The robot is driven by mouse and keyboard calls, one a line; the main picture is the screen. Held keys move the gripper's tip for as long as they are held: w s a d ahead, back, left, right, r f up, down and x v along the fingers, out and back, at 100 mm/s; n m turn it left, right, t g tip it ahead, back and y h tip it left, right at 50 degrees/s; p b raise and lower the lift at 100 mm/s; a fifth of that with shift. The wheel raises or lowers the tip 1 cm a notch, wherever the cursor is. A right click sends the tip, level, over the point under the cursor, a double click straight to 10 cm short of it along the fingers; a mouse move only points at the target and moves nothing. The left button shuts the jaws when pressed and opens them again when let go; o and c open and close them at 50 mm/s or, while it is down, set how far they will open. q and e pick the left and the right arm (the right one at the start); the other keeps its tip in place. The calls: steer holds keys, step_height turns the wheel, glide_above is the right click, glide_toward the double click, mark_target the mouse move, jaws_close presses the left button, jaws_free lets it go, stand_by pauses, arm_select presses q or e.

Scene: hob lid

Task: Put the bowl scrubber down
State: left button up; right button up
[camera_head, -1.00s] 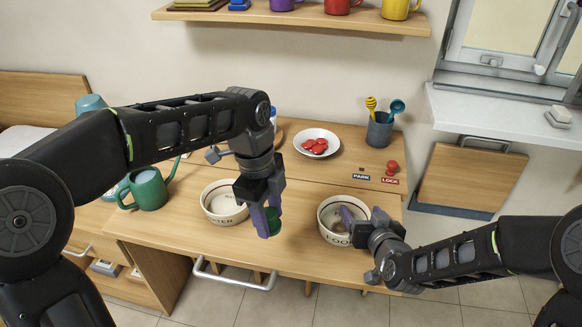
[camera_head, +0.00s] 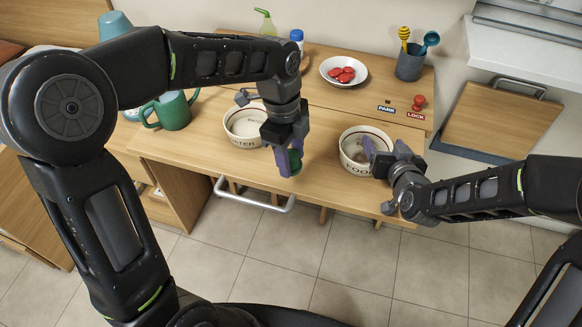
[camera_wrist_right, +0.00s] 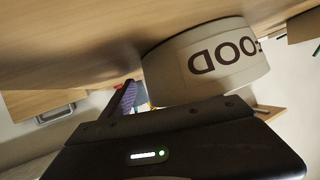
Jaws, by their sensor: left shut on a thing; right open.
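My left gripper (camera_head: 291,157) is shut on a green bowl scrubber (camera_head: 296,162), held above the front part of the wooden desk. Most of the scrubber is hidden by the fingers. The white bowl marked WATER (camera_head: 238,134) stands just to its left, the white bowl marked FOOD (camera_head: 347,152) to its right. My right gripper (camera_head: 390,152) is open at the right side of the FOOD bowl, overlapping its rim in the head view. In the right wrist view the FOOD bowl (camera_wrist_right: 195,70) is close to one purple finger (camera_wrist_right: 123,100); contact is unclear.
A white dish with red pieces (camera_head: 343,71), a grey cup with utensils (camera_head: 410,66) and a red knob (camera_head: 418,102) are at the back. The desk (camera_head: 320,185) has bare wood between the bowls. A handle (camera_head: 254,196) juts from its front.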

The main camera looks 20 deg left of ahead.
arm_select(q)
steer(key=shift+f, duration=2.15)
steer(key=shift+f, duration=0.15)
steer(key=o, duration=1.3)
steer(key=shift+o, duration=0.2)
steer(key=r, duration=0.4)
steer(key=a+r, duration=0.1)
steer(key=r, duration=0.7)
steer(key=shift+w+a+r, duration=0.1)
steer(key=shift+a+r, duration=0.05)
steer(key=shift+a, duration=0.1)
steer(key=shift+o, duration=0.4)
